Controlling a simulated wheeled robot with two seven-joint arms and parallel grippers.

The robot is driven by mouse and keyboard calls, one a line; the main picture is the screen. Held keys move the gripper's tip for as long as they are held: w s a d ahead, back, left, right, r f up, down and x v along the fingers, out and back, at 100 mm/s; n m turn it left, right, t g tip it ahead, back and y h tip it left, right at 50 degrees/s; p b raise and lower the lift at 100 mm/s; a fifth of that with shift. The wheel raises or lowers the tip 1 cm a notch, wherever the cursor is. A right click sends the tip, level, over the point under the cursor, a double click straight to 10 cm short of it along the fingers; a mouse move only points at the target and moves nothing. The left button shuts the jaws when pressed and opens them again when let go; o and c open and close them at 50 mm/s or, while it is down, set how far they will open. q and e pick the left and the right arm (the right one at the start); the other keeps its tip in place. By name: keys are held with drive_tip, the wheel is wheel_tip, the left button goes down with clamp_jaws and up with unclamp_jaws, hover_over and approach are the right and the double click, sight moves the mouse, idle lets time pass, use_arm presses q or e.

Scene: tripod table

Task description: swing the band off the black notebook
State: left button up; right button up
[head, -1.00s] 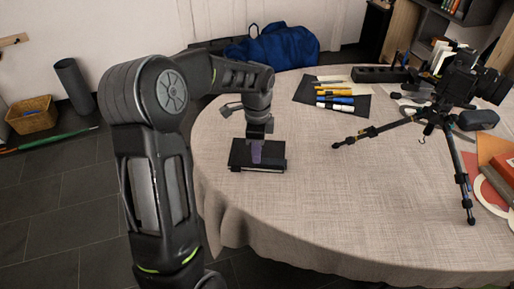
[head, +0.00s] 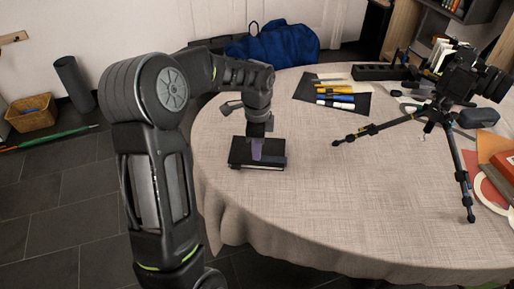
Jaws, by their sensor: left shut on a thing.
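The black notebook (head: 241,153) lies flat on the left part of the round table. My left gripper (head: 256,137) points down at the notebook and is shut on the band. The fingertips are small in the view and partly merge with the dark cover. My right gripper is not in view.
The round table (head: 300,210) has a beige cloth, clear in front and to the right of the notebook. A camera on a tripod (head: 455,90) stands at right. Markers on a black sheet (head: 335,95) and a power strip (head: 380,73) lie at the back.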

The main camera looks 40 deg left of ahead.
use_arm(q)
drive_tip(key=shift+w+d+r+p, duration=0.1)
drive_tip(key=shift+d+r+p, duration=0.1)
drive_tip(key=shift+r+p, duration=0.4)
drive_tip(key=shift+r, duration=0.1)
drive_tip(key=shift+w+d+r+p, duration=0.15)
drive_tip(key=shift+d+r+p, duration=0.1)
drive_tip(key=shift+r+p, duration=0.3)
drive_tip(key=shift+r, duration=0.1)
drive_tip(key=shift+w+d+r+p, duration=0.1)
drive_tip(key=shift+r+p, duration=0.2)
drive_tip(key=shift+r, duration=0.05)
drive_tip(key=shift+d+r, duration=0.1)
drive_tip(key=shift+r, duration=0.1)
drive_tip(key=shift+w+r, duration=0.1)
drive_tip(key=shift+w+d+r+p, duration=0.15)
drive_tip(key=shift+d+r+p, duration=0.15)
drive_tip(key=shift+r+p, duration=0.3)
drive_tip(key=shift+f, duration=0.1)
